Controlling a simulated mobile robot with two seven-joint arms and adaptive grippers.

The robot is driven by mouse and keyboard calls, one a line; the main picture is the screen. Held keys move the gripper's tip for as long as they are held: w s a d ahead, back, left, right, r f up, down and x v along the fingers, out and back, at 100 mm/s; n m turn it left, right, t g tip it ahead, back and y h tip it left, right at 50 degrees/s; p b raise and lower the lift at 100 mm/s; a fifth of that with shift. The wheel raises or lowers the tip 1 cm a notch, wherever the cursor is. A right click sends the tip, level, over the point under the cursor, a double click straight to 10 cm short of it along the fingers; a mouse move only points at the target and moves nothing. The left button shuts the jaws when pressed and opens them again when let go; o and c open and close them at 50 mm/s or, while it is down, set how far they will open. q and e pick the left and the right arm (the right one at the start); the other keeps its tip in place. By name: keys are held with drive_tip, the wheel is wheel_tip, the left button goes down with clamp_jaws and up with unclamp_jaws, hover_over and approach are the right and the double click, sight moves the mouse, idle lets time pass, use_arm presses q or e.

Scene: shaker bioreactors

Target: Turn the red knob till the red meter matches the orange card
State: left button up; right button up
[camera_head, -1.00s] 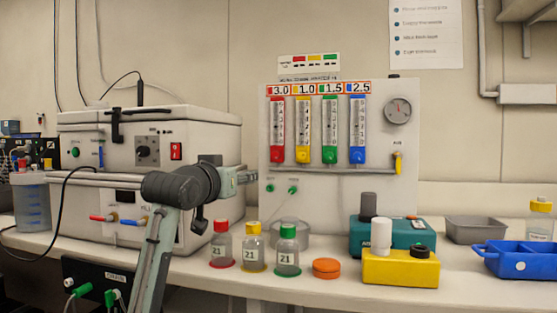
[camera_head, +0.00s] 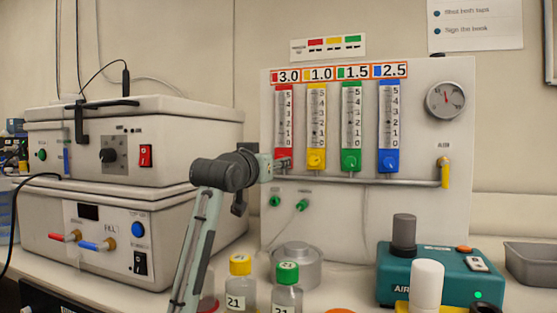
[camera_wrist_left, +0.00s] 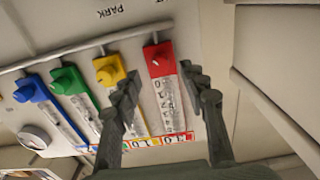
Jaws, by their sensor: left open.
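The red meter (camera_head: 284,112) is the leftmost of several upright meters on the pale panel. The orange-framed card (camera_head: 287,76) above it reads 3.0. My left gripper (camera_head: 279,165) is at the meter's lower end and covers the red knob in the head view. In the left wrist view, the red knob (camera_wrist_left: 157,58) sits just beyond the open fingers of the left gripper (camera_wrist_left: 160,78), in line with the gap between them. The fingers look apart from the knob. The level inside the red meter is too small to read. My right gripper is not in view.
The yellow knob (camera_wrist_left: 108,70) is close beside one finger. A horizontal pipe (camera_head: 370,182) runs below the meters. A white two-part machine (camera_head: 115,215) stands at left. Capped bottles (camera_head: 240,288) stand below my arm, and a teal device (camera_head: 440,274) is at right.

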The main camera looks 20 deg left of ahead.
use_arm(q)
drive_tip(key=w, duration=0.3)
drive_tip(key=shift+w+f, duration=0.1)
drive_tip(key=shift+w, duration=0.3)
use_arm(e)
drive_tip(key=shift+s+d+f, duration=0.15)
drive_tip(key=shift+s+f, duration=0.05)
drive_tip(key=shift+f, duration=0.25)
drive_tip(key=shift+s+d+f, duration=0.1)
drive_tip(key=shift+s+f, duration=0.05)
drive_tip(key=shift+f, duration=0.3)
use_arm(q)
clamp_jaws()
